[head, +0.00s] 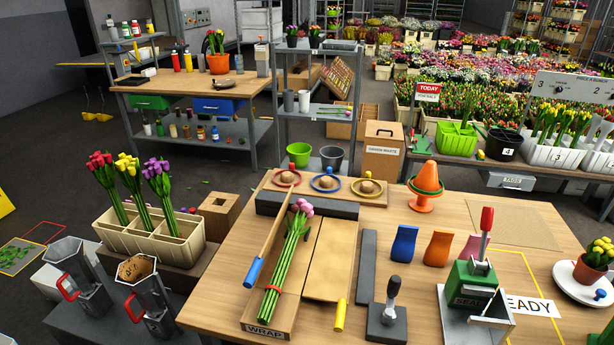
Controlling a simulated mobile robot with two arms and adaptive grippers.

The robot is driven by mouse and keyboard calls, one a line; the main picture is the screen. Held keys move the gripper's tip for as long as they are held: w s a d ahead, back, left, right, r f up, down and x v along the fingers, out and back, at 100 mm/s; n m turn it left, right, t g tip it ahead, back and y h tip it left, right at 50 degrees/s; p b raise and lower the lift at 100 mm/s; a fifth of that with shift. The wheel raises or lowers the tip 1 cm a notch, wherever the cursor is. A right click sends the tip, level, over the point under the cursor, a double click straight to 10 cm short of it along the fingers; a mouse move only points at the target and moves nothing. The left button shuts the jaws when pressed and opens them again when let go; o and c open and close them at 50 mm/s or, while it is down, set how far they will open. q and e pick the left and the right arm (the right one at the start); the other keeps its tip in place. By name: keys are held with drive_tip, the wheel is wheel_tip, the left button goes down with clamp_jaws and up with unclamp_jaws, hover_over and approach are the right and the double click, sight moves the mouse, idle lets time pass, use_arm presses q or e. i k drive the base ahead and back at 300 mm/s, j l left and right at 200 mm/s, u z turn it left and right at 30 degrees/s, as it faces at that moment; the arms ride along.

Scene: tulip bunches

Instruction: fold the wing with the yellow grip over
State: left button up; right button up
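The wing with the yellow grip (328,258) is a tan panel lying open to the right of the wrap bed. Its yellow grip (340,315) sticks out at the near right corner. The wing with the blue grip (272,232) shows as a narrow wooden strip on the left, seemingly edge-on; its blue grip (254,271) is at the near end. Between the wings lies a bunch of pink-purple tulips (289,250) with a red band round the stems. The bed carries a WRAP label (265,331) in front. Neither of my grippers shows in the head view.
Right of the yellow-grip wing stand a dark grey bar (367,265), a black-handled tool (388,310) and a green red-handled press (474,270). A tulip crate (150,235) stands to the left.

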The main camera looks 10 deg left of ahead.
sight(329, 280)
drive_tip(key=i+l+u, duration=0.1)
drive_tip(key=l+u, duration=0.65)
drive_tip(key=u, duration=0.2)
drive_tip(key=i, duration=0.05)
